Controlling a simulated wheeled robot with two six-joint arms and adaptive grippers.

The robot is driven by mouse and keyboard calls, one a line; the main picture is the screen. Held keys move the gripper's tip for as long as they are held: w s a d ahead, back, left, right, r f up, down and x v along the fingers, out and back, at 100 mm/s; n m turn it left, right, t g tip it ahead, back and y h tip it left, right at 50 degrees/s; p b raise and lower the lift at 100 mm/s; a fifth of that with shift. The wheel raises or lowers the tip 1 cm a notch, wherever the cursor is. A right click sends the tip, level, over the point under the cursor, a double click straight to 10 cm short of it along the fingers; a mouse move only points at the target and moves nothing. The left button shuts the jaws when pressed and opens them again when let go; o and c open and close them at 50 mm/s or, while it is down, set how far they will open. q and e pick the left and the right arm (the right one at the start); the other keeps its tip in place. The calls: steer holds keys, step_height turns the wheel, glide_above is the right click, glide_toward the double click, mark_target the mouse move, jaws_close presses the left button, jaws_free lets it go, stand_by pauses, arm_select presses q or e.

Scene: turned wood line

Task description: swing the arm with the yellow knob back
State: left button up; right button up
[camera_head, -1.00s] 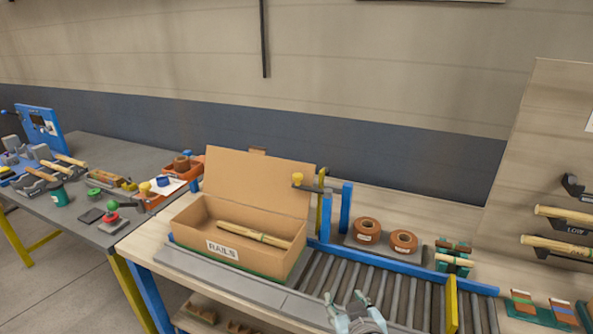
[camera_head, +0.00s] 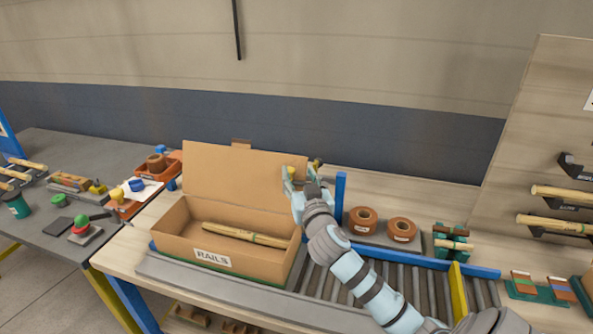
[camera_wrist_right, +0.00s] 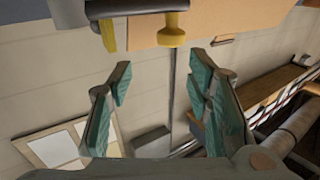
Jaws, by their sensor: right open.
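The yellow knob (camera_head: 291,171) sits at the free end of a short swing arm, by the top right corner of the open box's raised lid (camera_head: 235,172). In the right wrist view the knob (camera_wrist_right: 171,32) hangs from a dark bar (camera_wrist_right: 150,7), with a yellow post (camera_wrist_right: 107,35) to its left. My right gripper (camera_head: 298,183) is at the knob in the head view, hiding much of the swing arm and its post. In the wrist view my right gripper (camera_wrist_right: 160,80) is open, with the knob just beyond the fingertips, between their lines. My left gripper is out of view.
The cardboard box (camera_head: 212,261) marked RAILS holds wooden rails (camera_head: 243,235) beside the roller conveyor. A blue post (camera_head: 340,197) stands just right of my right gripper. Brown rolls (camera_head: 362,220) lie behind the conveyor. A grey bench (camera_head: 55,229) with small parts is at left.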

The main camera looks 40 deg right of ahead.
mark_target(292, 172)
steer(key=w, duration=0.1)
steer(key=w+f, duration=0.1)
steer(key=w, duration=0.2)
steer(key=shift+w+d+f, duration=0.15)
steer(key=shift+w+d, duration=0.1)
steer(key=shift+d, duration=0.1)
steer(key=shift+w+f, duration=0.35)
steer(key=shift+w, duration=0.45)
steer(key=shift+s+r, duration=0.15)
steer(key=shift+s, duration=0.1)
steer(key=shift+s+r, duration=0.3)
steer(key=shift+s, duration=0.3)
steer(key=c, duration=0.9)
jaws_close()
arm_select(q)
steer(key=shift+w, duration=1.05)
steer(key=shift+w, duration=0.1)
